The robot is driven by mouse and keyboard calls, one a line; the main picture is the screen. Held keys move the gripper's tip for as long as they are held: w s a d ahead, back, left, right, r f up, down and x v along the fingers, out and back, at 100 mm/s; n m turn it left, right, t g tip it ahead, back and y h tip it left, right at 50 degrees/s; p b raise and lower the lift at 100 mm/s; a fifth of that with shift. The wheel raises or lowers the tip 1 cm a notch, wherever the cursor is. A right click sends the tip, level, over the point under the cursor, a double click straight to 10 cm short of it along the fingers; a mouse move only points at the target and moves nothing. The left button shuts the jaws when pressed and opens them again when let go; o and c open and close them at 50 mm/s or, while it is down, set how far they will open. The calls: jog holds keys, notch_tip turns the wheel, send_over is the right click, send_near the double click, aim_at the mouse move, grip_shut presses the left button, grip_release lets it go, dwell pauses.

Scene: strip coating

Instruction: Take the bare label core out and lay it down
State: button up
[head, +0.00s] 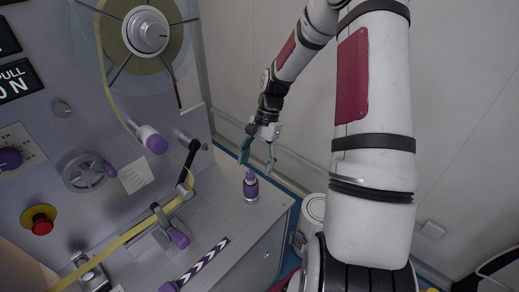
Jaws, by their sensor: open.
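A large reel (176,60) with a tan ring, dark spokes and a silver hub (146,32) is mounted on the machine's upright panel at the top. I cannot tell for certain whether the label core is on this hub; no separate bare core is clearly visible. My gripper (258,160) hangs over the right part of the machine's shelf, with its fingers apart and nothing between them. It points down above a small upright purple and silver bottle-like object (250,186). The fingertips are close to its purple top; I cannot tell if they touch.
A yellow strip (140,228) runs along rollers and clamps to the lower left. A purple roller (152,139), a handwheel (88,172) and a red button (41,222) stick out of the panel. The grey shelf (222,215) has free room near the bottle-like object.

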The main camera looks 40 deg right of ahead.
aim_at(250, 186)
jog(key=x, duration=0.8)
jog(key=shift+a+f+p, duration=0.15)
jog(key=shift+f+p, duration=0.15)
jog(key=shift+f, duration=0.05)
jog(key=c, duration=1.4)
jog(key=shift+r+p, duration=2.2)
jog(key=shift+r, duration=3.9)
